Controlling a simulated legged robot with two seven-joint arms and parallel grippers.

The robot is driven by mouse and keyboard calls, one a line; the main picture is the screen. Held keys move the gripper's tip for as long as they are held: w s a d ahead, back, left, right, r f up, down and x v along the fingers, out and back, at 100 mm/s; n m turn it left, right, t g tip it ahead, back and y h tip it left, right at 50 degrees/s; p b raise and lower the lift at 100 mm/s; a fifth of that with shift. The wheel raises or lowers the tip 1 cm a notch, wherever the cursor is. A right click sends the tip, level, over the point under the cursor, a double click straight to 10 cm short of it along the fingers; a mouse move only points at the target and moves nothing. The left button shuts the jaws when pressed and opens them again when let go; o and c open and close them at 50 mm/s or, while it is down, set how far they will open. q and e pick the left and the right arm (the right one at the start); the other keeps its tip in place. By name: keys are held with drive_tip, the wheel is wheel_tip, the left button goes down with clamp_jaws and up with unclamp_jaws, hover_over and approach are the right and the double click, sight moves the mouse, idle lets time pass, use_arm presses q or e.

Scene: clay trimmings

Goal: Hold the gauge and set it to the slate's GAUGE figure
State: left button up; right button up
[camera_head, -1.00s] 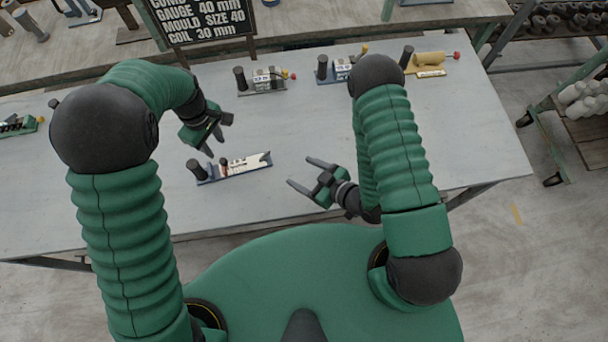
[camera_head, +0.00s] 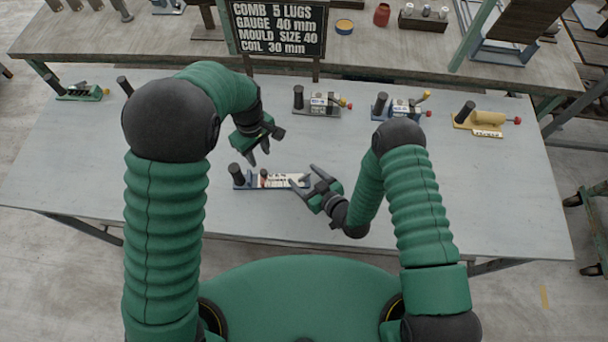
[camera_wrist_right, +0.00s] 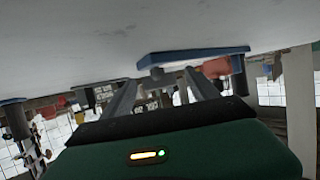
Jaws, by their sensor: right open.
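The slate (camera_head: 278,28) stands at the back of the table and reads GAUGE 40 mm among its lines. The gauge (camera_head: 270,182) appears to be the blue-based tool at the table's front middle, with a black upright grip at its left, a small red part and a white scale strip. Its setting is too small to read. My left gripper (camera_head: 258,159) is open and empty above and behind the gauge. My right gripper (camera_head: 303,176) is open at the gauge's right end; contact cannot be told. In the right wrist view a blue base (camera_wrist_right: 195,57) lies beyond my fingers.
A grey tool (camera_head: 318,105), a blue tool (camera_head: 400,108) and a yellow tool (camera_head: 485,120) stand along the table's back. A green tool (camera_head: 80,92) is at the far left. The grey table (camera_head: 110,165) is bare at left and front right.

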drive_tip(key=shift+w+a+f, duration=0.2)
drive_tip(key=shift+w+a, duration=0.05)
drive_tip(key=shift+w, duration=0.05)
drive_tip(key=shift+d, duration=0.1)
clamp_jaws()
